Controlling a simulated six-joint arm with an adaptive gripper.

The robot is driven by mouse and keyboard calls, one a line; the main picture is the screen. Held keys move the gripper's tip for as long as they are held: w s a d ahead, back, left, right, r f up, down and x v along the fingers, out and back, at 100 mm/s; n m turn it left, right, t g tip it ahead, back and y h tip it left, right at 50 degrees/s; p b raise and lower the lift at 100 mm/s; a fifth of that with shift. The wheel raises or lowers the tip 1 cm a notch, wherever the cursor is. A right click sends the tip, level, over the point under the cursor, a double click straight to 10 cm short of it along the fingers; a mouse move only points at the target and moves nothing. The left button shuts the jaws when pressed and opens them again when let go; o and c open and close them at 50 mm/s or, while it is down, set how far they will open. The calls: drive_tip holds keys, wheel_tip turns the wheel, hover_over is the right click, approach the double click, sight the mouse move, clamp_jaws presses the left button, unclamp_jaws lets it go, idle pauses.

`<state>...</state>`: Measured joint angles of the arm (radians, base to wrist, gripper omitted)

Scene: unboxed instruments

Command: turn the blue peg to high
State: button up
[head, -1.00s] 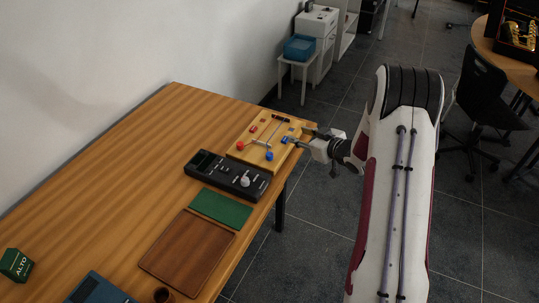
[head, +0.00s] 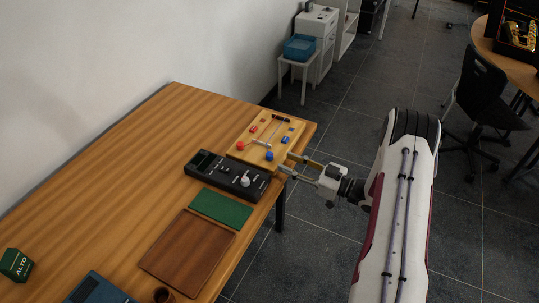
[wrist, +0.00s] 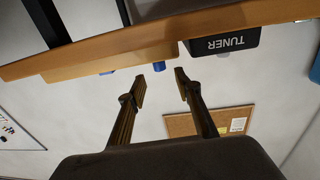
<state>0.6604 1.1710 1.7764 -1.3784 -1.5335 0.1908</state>
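The blue peg (head: 269,156) stands at the near right corner of a light wooden board (head: 262,149) on the table. The red peg (head: 241,146) stands at the board's left. My gripper (head: 286,163) is open and empty at the table's right edge, just right of the blue peg. In the wrist view the blue peg (wrist: 159,67) shows upside down, just beyond the gap between my open fingertips (wrist: 160,83). The fingers appear apart from it. A blue block (head: 285,139) and a red block (head: 253,129) lie on the board. Setting marks are too small to read.
The black tuner (head: 213,175) with a pale knob (head: 245,181) sits close in front of the board. A green mat (head: 221,207) and brown tray (head: 187,250) lie nearer. The floor right of the table is clear around my arm.

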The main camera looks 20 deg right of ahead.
sight(270, 154)
drive_tip(key=shift+w+a, duration=0.1)
idle(0.3)
drive_tip(key=shift+x, duration=3.75)
clamp_jaws()
